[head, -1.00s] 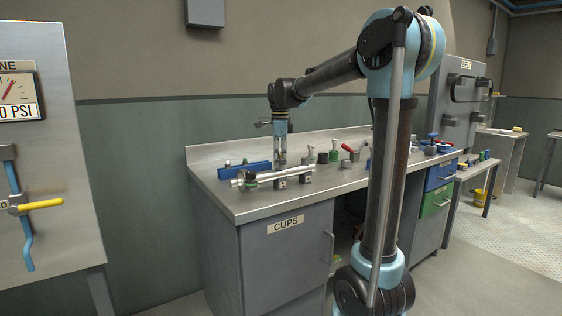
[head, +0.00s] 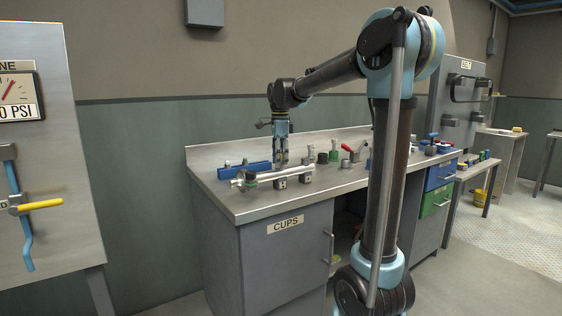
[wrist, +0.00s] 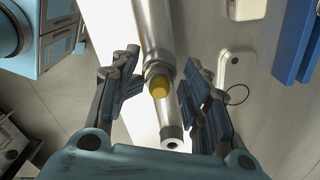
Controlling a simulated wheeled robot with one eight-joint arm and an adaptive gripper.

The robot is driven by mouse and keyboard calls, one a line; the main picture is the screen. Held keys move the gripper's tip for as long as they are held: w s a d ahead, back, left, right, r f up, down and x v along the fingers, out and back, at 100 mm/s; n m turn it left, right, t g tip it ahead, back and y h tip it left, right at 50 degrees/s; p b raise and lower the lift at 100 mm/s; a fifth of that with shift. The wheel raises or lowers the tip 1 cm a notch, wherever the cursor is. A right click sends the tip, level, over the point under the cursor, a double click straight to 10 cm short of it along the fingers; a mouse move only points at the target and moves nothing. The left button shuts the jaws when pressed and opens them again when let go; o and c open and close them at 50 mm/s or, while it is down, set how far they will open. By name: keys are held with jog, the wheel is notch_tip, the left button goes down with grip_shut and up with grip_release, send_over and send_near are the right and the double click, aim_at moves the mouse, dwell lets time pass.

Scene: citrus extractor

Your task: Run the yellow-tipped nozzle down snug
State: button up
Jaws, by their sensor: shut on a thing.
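The yellow-tipped nozzle (wrist: 158,85) stands on the side of a silver pipe, its round yellow end facing the wrist camera. My gripper (wrist: 161,88) points down over it, with one finger on each side, shut on the nozzle. The view looks along the nozzle's axis, so its thread and seating are hidden. The pipe (head: 296,172) lies across small grey blocks on the steel bench. In the head view my gripper (head: 281,160) is at the pipe's middle; the nozzle is too small to make out there.
A blue bar (head: 247,170) lies behind the pipe on the left.

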jog(key=o, duration=1)
jog(key=shift+w+a, duration=0.1)
notch_tip(320, 180, up, 12)
jog(key=shift+f, duration=0.1)
jog(key=o, duration=0.5)
jog(key=shift+o, duration=0.2)
